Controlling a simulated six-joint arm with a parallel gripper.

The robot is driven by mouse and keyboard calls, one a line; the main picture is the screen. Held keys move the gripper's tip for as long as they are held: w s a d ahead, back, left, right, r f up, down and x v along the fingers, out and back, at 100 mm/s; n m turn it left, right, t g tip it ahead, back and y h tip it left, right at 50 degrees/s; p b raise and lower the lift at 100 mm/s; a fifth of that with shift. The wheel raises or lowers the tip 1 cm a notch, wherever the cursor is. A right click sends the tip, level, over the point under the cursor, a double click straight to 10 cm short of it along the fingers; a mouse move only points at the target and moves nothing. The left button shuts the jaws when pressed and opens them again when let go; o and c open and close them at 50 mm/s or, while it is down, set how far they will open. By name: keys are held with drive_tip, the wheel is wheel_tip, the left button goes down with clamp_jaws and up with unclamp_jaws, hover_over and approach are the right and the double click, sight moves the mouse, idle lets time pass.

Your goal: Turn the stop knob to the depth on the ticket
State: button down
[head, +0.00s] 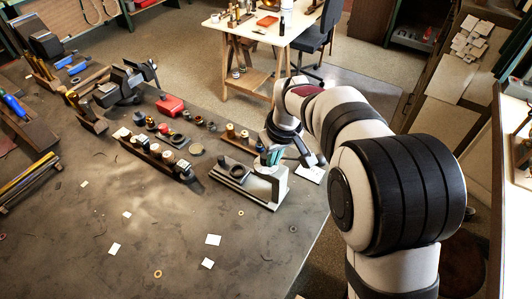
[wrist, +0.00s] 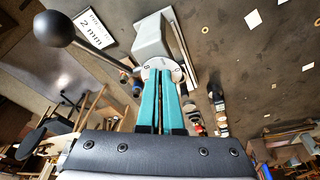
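The stop knob (wrist: 160,66) shows in the wrist view as a pale round dial with small dark marks, on the end of a grey bench tool (wrist: 153,38). My gripper (wrist: 161,82) has its two teal fingers at the dial, with a narrow gap between them. The fingertips overlap the dial's near edge; whether they clamp it is hidden. The ticket (wrist: 93,32) reads "2 mm" and lies beside the tool. In the head view my gripper (head: 270,158) is low over the tool (head: 262,186), and the ticket (head: 313,174) is to its right. The dial's setting is too small to read.
A lever with a black ball (wrist: 54,28) sticks up left of my fingers in the wrist view. A rack of small parts (head: 158,152) stands left of the tool in the head view. The bench (head: 180,240) in front is mostly clear, with scattered paper slips.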

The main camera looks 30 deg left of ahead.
drive_tip(key=shift+w, duration=0.4)
drive_tip(key=shift+d, duration=0.15)
drive_tip(key=shift+s+d+r, duration=0.1)
drive_tip(key=shift+d, duration=0.2)
drive_tip(key=v, duration=0.3)
drive_tip(key=a+v, duration=0.1)
drive_tip(key=v, duration=0.1)
drive_tip(key=shift+w+r, duration=0.25)
drive_tip(key=shift+r, duration=0.25)
drive_tip(key=f, duration=0.2)
drive_tip(key=s+a+f, duration=0.1)
drive_tip(key=f, duration=0.1)
drive_tip(key=s+f, duration=0.1)
drive_tip(key=f, duration=0.1)
drive_tip(key=shift+a, duration=0.2)
